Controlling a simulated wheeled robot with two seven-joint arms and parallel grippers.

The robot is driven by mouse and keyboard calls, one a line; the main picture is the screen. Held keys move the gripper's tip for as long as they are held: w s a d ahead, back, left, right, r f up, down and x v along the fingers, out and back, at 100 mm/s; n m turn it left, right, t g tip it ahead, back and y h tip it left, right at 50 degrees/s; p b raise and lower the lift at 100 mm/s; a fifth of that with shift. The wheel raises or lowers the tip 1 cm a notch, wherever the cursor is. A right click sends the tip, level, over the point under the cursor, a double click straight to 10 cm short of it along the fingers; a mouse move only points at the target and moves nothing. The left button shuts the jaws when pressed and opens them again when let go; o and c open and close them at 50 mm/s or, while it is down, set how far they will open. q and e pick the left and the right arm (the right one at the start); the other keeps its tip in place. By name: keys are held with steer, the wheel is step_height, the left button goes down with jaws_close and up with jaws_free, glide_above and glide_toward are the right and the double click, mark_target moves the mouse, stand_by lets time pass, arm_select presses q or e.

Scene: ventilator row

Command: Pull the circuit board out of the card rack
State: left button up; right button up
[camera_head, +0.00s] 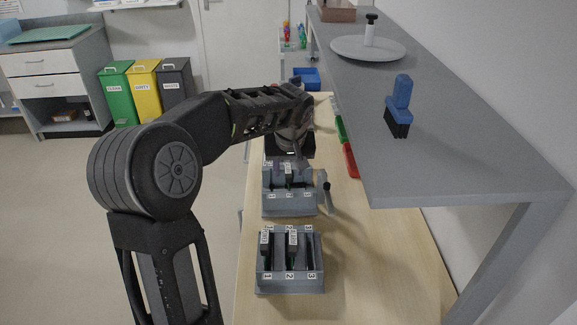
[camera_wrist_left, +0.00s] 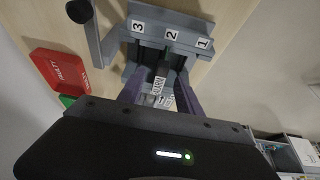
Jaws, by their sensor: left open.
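The far grey card rack (camera_head: 290,206) stands on the wooden bench, with slots numbered 1, 2 and 3. It also shows in the left wrist view (camera_wrist_left: 183,22). A circuit board with a dark, labelled handle (camera_wrist_left: 160,82) stands in its middle slot; it shows small in the head view (camera_head: 289,172). My left gripper (camera_wrist_left: 158,88) is open, its two fingers on either side of the board's handle. I cannot tell whether they touch it. In the head view my left gripper (camera_head: 293,158) is above this rack, partly hidden by its own arm. My right gripper is not in view.
A nearer rack (camera_head: 290,287) holds boards in slots 1 and 2. A grey lever (camera_head: 325,185) stands right of the far rack. A red tray (camera_wrist_left: 60,72) marked FAULTY and a green one (camera_head: 338,128) lie beyond. A grey shelf (camera_head: 440,150) overhangs the bench's right side.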

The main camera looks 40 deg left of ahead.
arm_select(q)
steer(key=p+x, duration=0.1)
steer(key=x, duration=0.6)
steer(key=shift+f, duration=0.2)
jaws_close()
stand_by(0.4)
steer(key=c, duration=0.6)
jaws_free()
steer(key=shift+c, duration=0.2)
jaws_close()
